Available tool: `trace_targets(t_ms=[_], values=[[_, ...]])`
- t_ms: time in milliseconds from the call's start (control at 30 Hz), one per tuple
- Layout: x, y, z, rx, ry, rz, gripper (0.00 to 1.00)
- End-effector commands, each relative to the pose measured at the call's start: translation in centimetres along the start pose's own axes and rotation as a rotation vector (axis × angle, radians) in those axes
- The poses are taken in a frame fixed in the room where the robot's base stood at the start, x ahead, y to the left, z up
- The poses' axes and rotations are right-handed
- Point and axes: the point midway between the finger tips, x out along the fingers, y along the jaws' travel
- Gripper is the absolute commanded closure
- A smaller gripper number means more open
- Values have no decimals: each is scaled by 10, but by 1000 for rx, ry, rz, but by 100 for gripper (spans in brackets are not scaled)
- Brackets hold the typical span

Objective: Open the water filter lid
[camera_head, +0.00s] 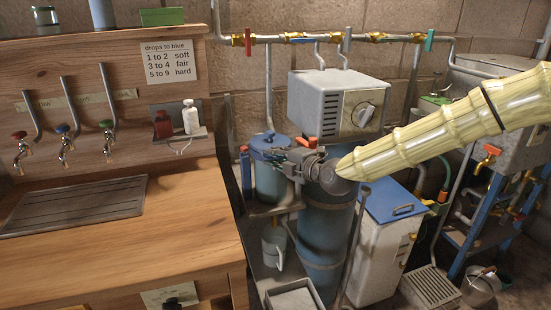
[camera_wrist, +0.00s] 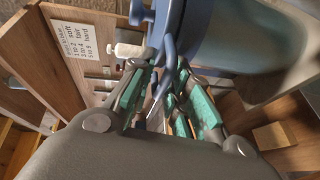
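The water filter seems to be the blue-grey canister (camera_head: 270,182) with a round blue lid (camera_head: 268,142), standing between the wooden counter and the grey control box. In the wrist view the canister's side (camera_wrist: 235,35) fills the upper right, and a curved blue handle (camera_wrist: 170,35) stands out from it. My gripper (camera_head: 297,160) is at the right edge of the lid; it also shows in the wrist view (camera_wrist: 165,72). Its teal-padded fingers are drawn together with the handle's bar between them. My gripper and wrist hide part of the canister's right side. The lid looks down on the canister.
A grey box with a dial (camera_head: 340,103) stands right behind my gripper, above a tall blue cylinder (camera_head: 325,235). A white cabinet with a blue top (camera_head: 393,200) is to the right. The wooden counter (camera_head: 110,250) with several taps is left. Pipes run along the wall.

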Motion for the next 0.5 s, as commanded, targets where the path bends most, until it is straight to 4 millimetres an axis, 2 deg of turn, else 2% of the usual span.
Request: trace_targets(t_ms=[200,500], values=[[-1,-6,0,4,1,-10,100],[-5,-4,2,16,-4,-35,100]])
